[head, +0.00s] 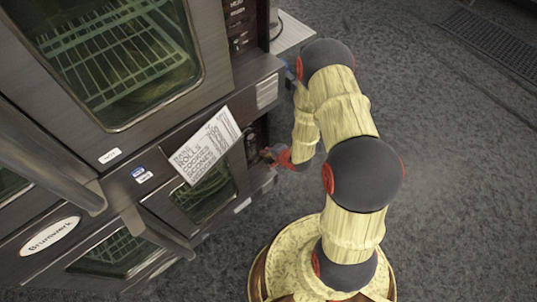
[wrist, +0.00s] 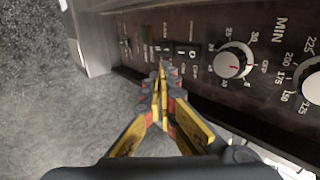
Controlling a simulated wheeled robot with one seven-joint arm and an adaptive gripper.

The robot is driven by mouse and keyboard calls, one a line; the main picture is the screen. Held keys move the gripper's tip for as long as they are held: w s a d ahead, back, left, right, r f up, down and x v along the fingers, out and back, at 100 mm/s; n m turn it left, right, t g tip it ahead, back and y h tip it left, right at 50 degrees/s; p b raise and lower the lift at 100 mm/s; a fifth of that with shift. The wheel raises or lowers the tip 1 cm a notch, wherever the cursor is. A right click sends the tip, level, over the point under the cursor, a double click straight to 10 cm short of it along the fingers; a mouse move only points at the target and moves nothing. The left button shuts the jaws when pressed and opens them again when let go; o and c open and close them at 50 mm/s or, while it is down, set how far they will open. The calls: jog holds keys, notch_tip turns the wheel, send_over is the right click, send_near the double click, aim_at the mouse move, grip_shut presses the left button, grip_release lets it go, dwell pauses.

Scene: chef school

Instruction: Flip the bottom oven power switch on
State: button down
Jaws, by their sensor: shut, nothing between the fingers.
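The bottom oven (head: 160,207) stands below the upper oven in the head view, with its control panel at its right side. In the wrist view that dark brown control panel (wrist: 205,86) runs across the top, turned sideways. Two small black-and-white switches show on it, one (wrist: 187,52) beside a white knob (wrist: 233,60) and one (wrist: 164,46) further left. I cannot read which is the power switch or its position. My gripper (wrist: 161,70) is shut and empty, its tips close to the panel just below the left switch. I cannot tell whether they touch it. In the head view my arm hides part of the panel.
A second white knob (wrist: 313,88) sits at the right of the wrist view. The upper oven (head: 115,60) has a glass door. A paper list (head: 207,146) hangs on the front beside the panel. Grey floor (head: 455,160) right of my arm is clear.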

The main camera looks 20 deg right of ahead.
aim_at(249, 143)
jog(key=w+a+f+b, duration=0.2)
jog(key=w+f, duration=0.2)
jog(key=w, duration=0.2)
jog(key=shift+w+b, duration=0.35)
jog(key=shift+w, duration=0.05)
jog(key=shift+a, duration=0.1)
jog(key=shift+w+a+f+p, duration=0.1)
jog(key=shift+w+f+p, duration=0.25)
jog(key=shift+p, duration=0.2)
jog(key=shift+r, duration=0.15)
